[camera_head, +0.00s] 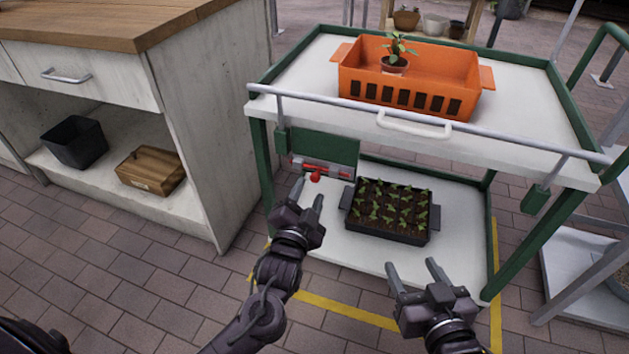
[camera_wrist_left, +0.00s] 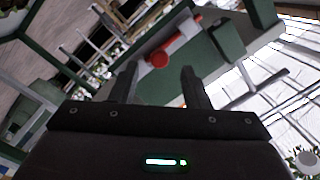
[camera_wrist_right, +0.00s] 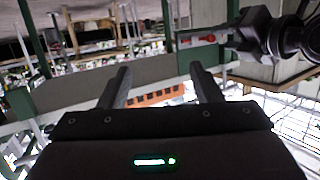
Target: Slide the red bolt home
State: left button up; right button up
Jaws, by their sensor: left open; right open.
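The red bolt (camera_head: 316,177) has a round red knob and sits on a green panel (camera_head: 322,148) at the left end of the trolley, between its two shelves. Beside the knob a red and grey bar (camera_head: 325,167) runs along the panel. In the left wrist view the red bolt (camera_wrist_left: 161,58) shows just beyond the fingertips. My left gripper (camera_head: 309,190) is open and empty, just in front of and below the knob, apart from it as far as I can see. My right gripper (camera_head: 414,270) is open and empty, in front of the lower shelf.
A black seedling tray (camera_head: 388,234) stands on the lower shelf, right of the bolt. An orange crate (camera_head: 408,78) with a potted plant stands on the top shelf. A front rail (camera_head: 350,107) crosses above the bolt. A wooden-topped cabinet (camera_head: 200,110) stands left.

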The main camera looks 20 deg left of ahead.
aim_at(314, 179)
pick_arm(q)
jog(key=w+b, duration=0.1)
jog(key=w, duration=0.4)
jog(key=shift+w+a, duration=0.15)
jog(key=shift+w, duration=0.35)
pick_arm(e)
notch_tip(314, 179, up, 11)
jog(key=w+t+y, duration=0.1)
jog(key=t+y, duration=0.1)
jog(key=t, duration=0.3)
jog(key=shift+w+d+r+t, duration=0.15)
jog(key=shift+w+d+t, duration=0.1)
jog(key=shift+t, duration=0.15)
pick_arm(q)
jog(key=shift+c, duration=0.2)
grip_shut()
pick_arm(e)
jog(key=shift+a, duration=0.1)
